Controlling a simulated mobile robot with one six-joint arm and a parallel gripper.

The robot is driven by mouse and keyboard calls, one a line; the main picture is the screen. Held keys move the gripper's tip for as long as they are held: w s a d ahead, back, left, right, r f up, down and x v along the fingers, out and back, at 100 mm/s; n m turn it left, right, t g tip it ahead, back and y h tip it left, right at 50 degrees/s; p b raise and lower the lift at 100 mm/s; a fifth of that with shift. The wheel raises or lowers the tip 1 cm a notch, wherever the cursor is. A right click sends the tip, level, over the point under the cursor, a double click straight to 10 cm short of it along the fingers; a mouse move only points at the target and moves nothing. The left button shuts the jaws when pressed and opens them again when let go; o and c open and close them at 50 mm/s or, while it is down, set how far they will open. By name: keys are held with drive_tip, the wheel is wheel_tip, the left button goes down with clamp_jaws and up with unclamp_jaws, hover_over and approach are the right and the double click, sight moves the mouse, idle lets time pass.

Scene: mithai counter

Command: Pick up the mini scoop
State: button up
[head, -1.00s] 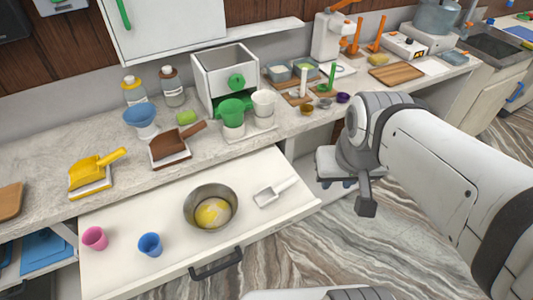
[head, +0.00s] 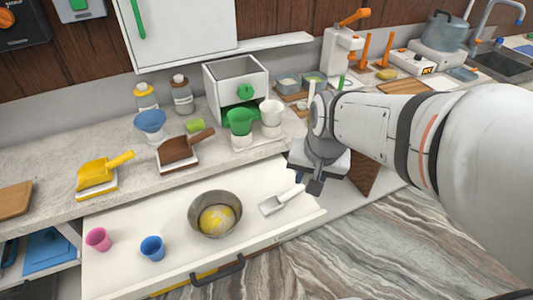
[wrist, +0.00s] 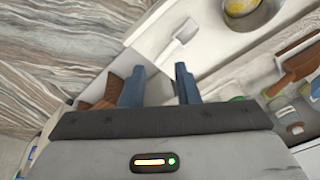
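A small white scoop (head: 281,200) lies flat in the open drawer (head: 120,270), to the right of a steel bowl (head: 214,215). Its handle points up and right in the head view. The scoop also shows in the wrist view (wrist: 177,42), ahead of the fingertips and apart from them. My gripper (head: 316,187) hangs by the drawer's right end, just right of the scoop's handle. In the wrist view my gripper (wrist: 159,78) has its two blue-grey fingers apart with nothing between them.
The bowl holds something yellow. A pink cup (head: 98,239) and a blue cup (head: 152,248) stand in the drawer's left part.

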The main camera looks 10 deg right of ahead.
sight(291, 192)
drive_tip(key=w+f+m+b, duration=0.1)
drive_tip(key=w+f+m, duration=0.2)
drive_tip(key=w+f, duration=0.2)
drive_tip(key=w+f+m+b, duration=0.1)
drive_tip(key=w+f+m, duration=0.2)
drive_tip(key=f, duration=0.9)
drive_tip(key=w+f+m+g+b, duration=0.1)
drive_tip(key=w+f+m+b, duration=0.1)
drive_tip(key=w+f, duration=0.5)
drive_tip(key=shift+w+d+f+m+y, duration=0.1)
drive_tip(key=shift+f+m+y, duration=0.2)
drive_tip(key=shift+f+m, duration=0.45)
drive_tip(key=shift+r, duration=0.1)
clamp_jaws()
drive_tip(key=shift+r, duration=0.1)
